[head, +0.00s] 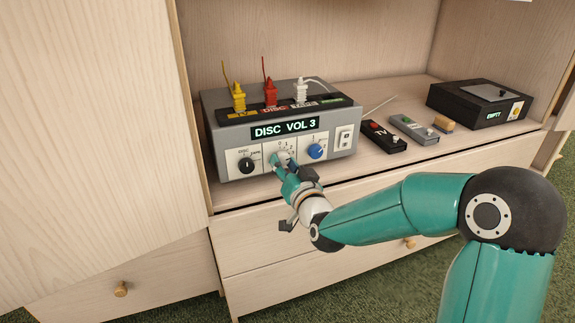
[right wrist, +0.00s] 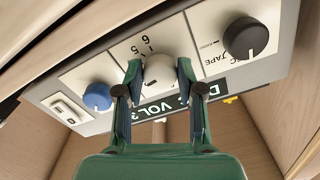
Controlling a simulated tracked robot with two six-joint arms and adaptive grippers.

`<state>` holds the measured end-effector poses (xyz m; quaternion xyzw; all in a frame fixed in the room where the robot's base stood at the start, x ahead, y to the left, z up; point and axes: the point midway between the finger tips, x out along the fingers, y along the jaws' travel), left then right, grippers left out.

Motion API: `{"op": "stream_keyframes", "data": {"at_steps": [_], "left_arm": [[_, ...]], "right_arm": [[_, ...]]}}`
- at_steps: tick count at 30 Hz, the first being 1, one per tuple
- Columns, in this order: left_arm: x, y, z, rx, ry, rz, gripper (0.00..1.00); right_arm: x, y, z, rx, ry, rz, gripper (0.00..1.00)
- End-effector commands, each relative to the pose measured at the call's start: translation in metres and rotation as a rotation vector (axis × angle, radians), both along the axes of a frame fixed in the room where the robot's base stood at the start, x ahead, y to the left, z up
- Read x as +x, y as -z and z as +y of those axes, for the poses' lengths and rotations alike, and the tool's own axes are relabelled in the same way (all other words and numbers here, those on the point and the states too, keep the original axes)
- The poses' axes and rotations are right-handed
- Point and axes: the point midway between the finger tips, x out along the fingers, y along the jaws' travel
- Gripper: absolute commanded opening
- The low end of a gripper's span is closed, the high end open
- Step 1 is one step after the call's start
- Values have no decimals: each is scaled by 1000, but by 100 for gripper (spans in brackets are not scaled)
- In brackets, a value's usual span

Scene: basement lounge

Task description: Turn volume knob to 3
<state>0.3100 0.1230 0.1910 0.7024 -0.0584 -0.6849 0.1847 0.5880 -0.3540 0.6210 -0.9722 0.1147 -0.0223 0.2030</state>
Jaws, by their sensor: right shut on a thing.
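The grey amplifier box (head: 215,150) sits on the cabinet shelf. Its lit display (head: 284,129) reads "DISC VOL 3". The pale volume knob (right wrist: 165,73) is the middle of three knobs, with numbers printed around it. My right gripper (head: 283,164) is at the front panel, and in the right wrist view its two green fingers (right wrist: 160,72) are shut on the volume knob, one on each side. In the head view the gripper hides most of this knob. My left gripper is in neither view.
A black knob (head: 246,165) and a blue knob (head: 316,151) flank the volume knob. Yellow, red and white plugs stand on top of the box. A TV remote (head: 384,137), a grey remote (head: 413,129) and a black player (head: 470,105) reading "EMPTY" lie to the right.

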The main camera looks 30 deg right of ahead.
Motion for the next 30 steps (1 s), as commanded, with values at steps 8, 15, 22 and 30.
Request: {"op": "stream_keyframes", "data": {"at_steps": [8, 15, 22, 30], "left_arm": [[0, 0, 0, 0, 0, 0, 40], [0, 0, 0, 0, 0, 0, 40], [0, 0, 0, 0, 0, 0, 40], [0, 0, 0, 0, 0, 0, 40]], "right_arm": [[0, -6, -4, 93, 8, -39, 3], [0, -6, -4, 108, 11, -42, 3], [0, -6, -5, 107, 12, -42, 39], [0, -3, -3, 108, 7, -34, 63]]}}
